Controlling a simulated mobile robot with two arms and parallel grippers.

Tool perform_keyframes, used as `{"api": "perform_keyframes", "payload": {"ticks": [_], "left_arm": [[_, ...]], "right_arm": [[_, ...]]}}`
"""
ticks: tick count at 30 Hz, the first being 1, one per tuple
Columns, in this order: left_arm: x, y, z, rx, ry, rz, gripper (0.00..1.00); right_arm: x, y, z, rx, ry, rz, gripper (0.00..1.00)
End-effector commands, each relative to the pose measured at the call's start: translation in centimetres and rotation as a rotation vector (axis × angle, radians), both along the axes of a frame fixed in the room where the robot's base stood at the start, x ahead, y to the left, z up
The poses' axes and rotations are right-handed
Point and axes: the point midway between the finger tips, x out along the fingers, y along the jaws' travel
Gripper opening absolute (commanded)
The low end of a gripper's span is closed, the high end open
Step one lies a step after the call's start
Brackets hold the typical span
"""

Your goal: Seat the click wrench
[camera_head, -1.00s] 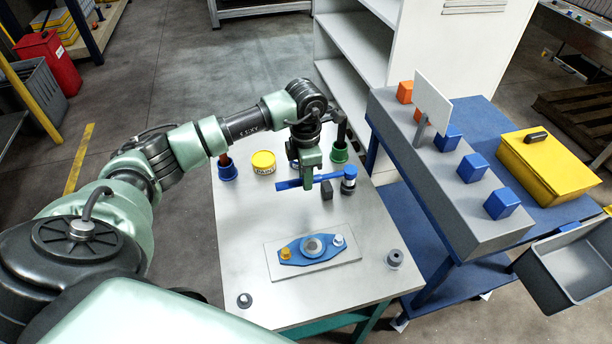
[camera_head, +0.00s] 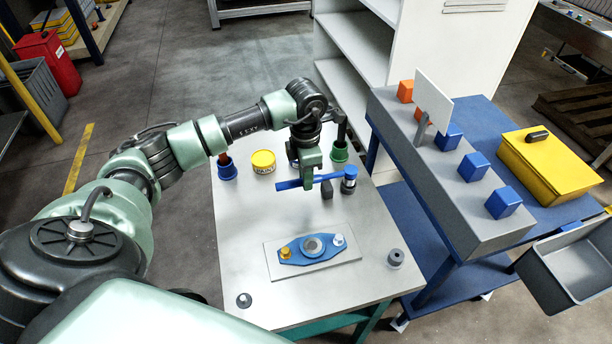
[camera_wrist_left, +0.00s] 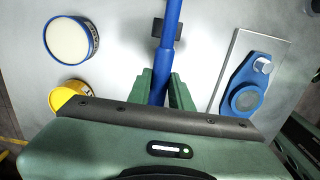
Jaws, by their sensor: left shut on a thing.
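The click wrench (camera_head: 288,185) is a blue bar with a round blue and grey head (camera_head: 349,178) at its right end. My left gripper (camera_head: 307,184) is shut on its bar and holds it level above the table. In the left wrist view the blue bar (camera_wrist_left: 168,45) runs up between the two green fingers (camera_wrist_left: 167,92). A blue flange plate (camera_head: 312,249) with an orange bolt (camera_head: 285,253) and a white bolt (camera_head: 338,240) lies on a light base plate nearer the front. A small dark block (camera_head: 326,190) stands beneath the wrench. My right gripper is out of view.
A blue cup (camera_head: 227,171), a yellow-lidded can (camera_head: 263,162) and a green cup (camera_head: 339,153) stand along the table's back. A grey knob-like part (camera_head: 395,258) is at the right edge. The table's left front is mostly clear. A grey beam with blue blocks (camera_head: 472,167) is to the right.

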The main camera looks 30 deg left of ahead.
Motion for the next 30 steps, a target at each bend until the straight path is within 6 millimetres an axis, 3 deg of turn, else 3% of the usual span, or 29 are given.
{"api": "perform_keyframes", "payload": {"ticks": [30], "left_arm": [[0.1,0.0,-2.6,-0.001,-0.002,0.001,0.0]], "right_arm": [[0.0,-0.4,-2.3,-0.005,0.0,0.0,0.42]]}}
